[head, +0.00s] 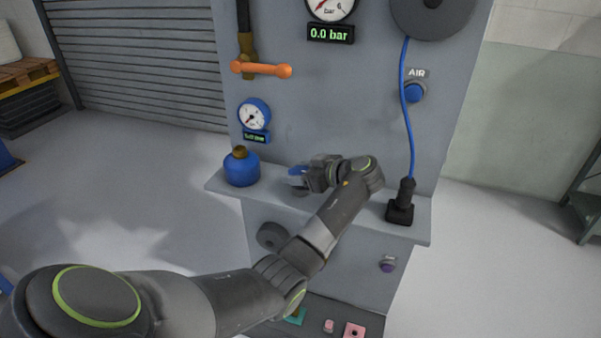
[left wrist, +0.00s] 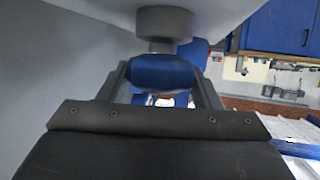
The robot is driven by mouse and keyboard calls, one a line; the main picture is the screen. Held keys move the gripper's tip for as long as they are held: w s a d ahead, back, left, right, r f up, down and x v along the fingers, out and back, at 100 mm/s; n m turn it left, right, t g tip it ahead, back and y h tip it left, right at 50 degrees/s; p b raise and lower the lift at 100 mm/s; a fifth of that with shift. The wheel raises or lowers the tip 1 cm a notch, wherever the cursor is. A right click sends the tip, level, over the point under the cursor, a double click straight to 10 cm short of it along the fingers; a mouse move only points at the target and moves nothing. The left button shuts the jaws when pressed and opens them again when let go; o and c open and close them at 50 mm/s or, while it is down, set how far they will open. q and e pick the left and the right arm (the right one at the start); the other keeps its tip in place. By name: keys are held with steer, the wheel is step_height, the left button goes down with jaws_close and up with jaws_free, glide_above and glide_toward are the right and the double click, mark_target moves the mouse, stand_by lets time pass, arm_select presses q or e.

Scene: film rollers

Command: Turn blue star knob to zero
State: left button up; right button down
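In the left wrist view the blue knob (left wrist: 160,70) sits on a grey cylindrical stem. My left gripper (left wrist: 163,88) has one finger on each side of the knob, and both fingers look to be touching it. The knob's marking, if any, cannot be read. My right gripper is not in view.
The grey shelf (head: 222,184) carries a blue canister (head: 242,168) and a black fitting (head: 400,208) on a blue hose (head: 404,85). Above are an orange lever (head: 262,69), a blue gauge (head: 254,114) and a display (head: 331,33) reading 0.0 bar. Open floor lies left.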

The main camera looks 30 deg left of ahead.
arm_select(q)
steer(key=shift+o, duration=1.4)
steer(key=w+b+v, duration=0.1)
steer(key=b+v, duration=0.1)
steer(key=v, duration=1.5)
steer(key=shift+s+d, duration=0.25)
steer(key=shift+s, duration=0.1)
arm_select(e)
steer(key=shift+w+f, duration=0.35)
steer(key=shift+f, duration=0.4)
arm_select(q)
steer(key=shift+f, duration=0.1)
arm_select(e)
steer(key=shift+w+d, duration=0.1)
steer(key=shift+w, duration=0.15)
